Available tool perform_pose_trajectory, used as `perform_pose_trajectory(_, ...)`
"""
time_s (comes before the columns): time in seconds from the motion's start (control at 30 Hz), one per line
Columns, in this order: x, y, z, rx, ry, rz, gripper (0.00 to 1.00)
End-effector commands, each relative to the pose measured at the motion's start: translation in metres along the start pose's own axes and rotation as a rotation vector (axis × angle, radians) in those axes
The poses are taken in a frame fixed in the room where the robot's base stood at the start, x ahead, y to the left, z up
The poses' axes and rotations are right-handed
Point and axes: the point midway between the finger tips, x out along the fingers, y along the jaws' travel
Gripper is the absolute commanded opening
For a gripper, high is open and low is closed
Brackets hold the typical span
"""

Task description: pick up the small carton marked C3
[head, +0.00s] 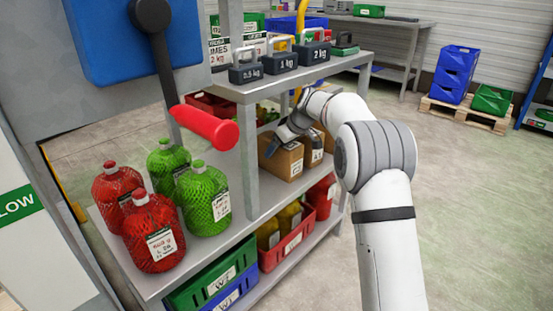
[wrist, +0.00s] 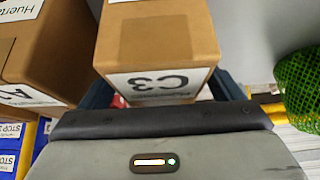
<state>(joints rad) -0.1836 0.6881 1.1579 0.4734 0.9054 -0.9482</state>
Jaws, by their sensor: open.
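The small carton marked C3 (wrist: 160,45) is brown with a white label that reads upside down in the wrist view. It lies between my gripper's (wrist: 162,92) two dark blue fingers, which are open, one at each side of its near end. I cannot tell whether they touch it. In the head view the carton (head: 282,160) sits on the middle shelf, and my gripper (head: 274,146) reaches over it, hiding part of its top.
Another carton (wrist: 60,50), its label partly cut off, stands close on the left in the wrist view. A green netted bottle (wrist: 300,88) is at the right. A shelf with weights (head: 280,62) lies above. A red lever handle (head: 208,127) is in front.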

Motion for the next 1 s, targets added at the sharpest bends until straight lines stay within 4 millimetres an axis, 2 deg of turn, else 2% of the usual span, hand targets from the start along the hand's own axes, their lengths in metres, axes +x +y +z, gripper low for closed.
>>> perform_pose_trajectory(0.1, -0.0009, 0.0001, -0.0002, 0.000, 0.000, 0.000, 0.86)
perform_pose_trajectory(0.17, -0.0010, 0.0002, -0.0002, 0.000, 0.000, 0.000, 0.81)
perform_pose_trajectory(1.0, -0.0012, 0.0011, 0.0007, 0.001, 0.000, 0.001, 0.12)
